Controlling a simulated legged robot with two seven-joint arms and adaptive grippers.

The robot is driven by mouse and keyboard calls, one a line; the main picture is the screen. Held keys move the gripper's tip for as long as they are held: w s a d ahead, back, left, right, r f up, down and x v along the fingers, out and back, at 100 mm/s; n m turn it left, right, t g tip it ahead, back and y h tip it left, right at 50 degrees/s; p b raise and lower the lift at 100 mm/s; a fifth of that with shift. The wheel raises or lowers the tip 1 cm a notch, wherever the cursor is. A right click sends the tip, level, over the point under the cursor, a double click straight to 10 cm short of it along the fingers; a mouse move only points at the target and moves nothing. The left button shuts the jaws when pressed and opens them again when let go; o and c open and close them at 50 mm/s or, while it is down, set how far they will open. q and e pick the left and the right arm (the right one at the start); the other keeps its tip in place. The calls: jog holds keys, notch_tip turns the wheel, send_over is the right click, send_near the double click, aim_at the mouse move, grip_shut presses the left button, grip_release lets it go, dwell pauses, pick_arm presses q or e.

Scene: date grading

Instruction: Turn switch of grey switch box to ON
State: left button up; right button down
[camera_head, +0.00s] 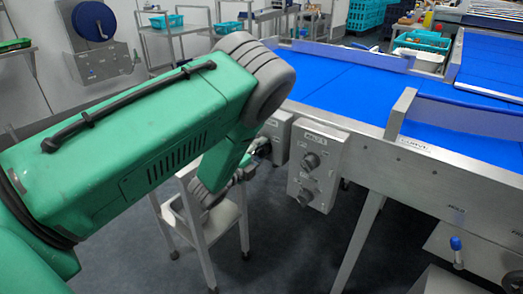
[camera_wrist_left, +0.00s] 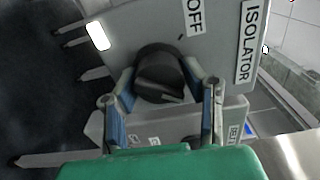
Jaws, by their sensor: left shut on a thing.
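The grey switch box (camera_head: 279,133) hangs under the near side of the blue conveyor in the head view, partly hidden by my left arm. In the wrist view its face (camera_wrist_left: 217,62) carries the labels OFF and ISOLATOR. A black rotary switch (camera_wrist_left: 160,76) sticks out of that face. My left gripper (camera_wrist_left: 162,88) has a finger on each side of the switch and is shut on it. In the head view the left gripper (camera_head: 260,150) is small and dark against the box. No ON label is readable. My right gripper is not in view.
A second grey box (camera_head: 316,167) with dark knobs hangs just right of the switch box. The blue conveyor (camera_head: 345,85) lies above both. A metal stand (camera_head: 207,240) is below my left arm. The dark floor (camera_head: 285,250) below the boxes is mostly clear.

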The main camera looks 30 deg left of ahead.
pick_arm(q)
jog(key=shift+s+f+m, duration=0.1)
jog(key=shift+f+m, duration=0.25)
jog(key=shift+m, duration=0.45)
jog(key=o, duration=1.1)
jog(key=shift+o, duration=0.2)
jog(key=shift+r, duration=0.1)
jog(key=s+a, duration=0.1)
jog(key=s, duration=1)
jog(key=shift+s, duration=0.4)
